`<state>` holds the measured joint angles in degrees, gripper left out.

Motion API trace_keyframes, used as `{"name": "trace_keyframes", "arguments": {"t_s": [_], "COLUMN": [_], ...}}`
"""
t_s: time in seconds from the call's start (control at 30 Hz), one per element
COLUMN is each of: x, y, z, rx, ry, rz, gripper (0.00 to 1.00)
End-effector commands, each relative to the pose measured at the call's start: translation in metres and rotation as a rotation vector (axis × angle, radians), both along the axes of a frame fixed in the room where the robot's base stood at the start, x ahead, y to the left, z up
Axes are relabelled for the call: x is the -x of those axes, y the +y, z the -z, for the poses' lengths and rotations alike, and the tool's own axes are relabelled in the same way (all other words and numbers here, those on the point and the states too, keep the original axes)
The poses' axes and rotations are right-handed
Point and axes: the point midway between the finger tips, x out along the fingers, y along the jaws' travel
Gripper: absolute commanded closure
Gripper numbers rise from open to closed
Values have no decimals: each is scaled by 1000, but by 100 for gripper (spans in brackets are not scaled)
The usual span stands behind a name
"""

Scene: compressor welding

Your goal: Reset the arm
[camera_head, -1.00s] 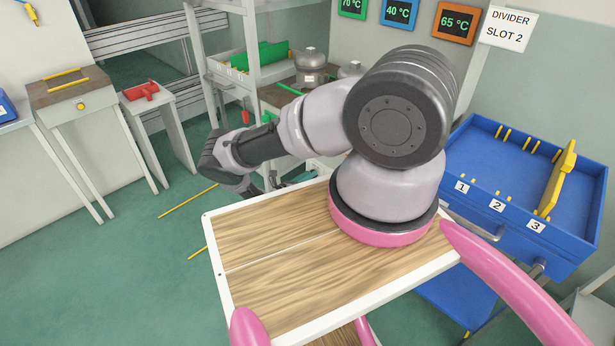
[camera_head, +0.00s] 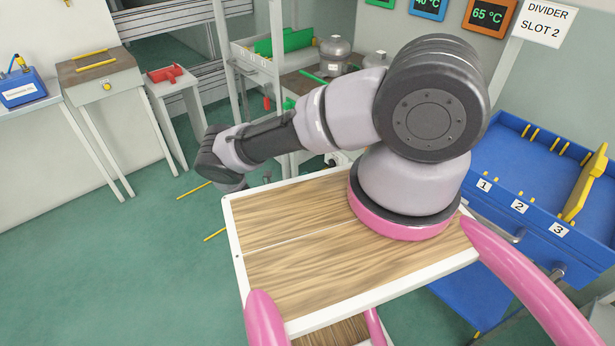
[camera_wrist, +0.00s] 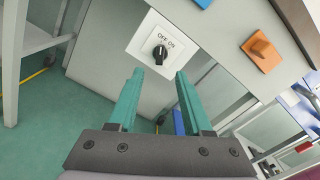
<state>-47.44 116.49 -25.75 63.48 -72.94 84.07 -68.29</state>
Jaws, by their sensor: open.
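My gripper (camera_wrist: 160,101) shows in the wrist view with its two green fingers spread apart and nothing between them. Beyond the fingertips is a white plate with a black OFF/ON rotary switch (camera_wrist: 159,53) on a grey panel. The gripper appears apart from the switch, though the exact gap cannot be told. In the head view my arm reaches left over my wooden-topped base, and my gripper's fingers are hidden there.
A blue divider box (camera_head: 530,170) with numbered slots and a yellow divider (camera_head: 584,184) stands at the right. A shelf with grey compressors (camera_head: 334,56) is behind. Small tables with a red part (camera_head: 165,74) and a blue box (camera_head: 22,90) stand at the left.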

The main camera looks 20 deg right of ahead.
Motion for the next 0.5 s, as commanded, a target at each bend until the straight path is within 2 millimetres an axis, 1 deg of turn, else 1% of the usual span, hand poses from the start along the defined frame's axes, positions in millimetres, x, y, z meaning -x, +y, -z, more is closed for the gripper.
{"name": "trace_keyframes", "arguments": {"t_s": [0.43, 0.5], "x": [0, -2], "y": [-1, 1], "z": [0, -3], "rx": [0, -6], "ry": [0, -6], "rz": [0, 7], "gripper": [50, 50]}}
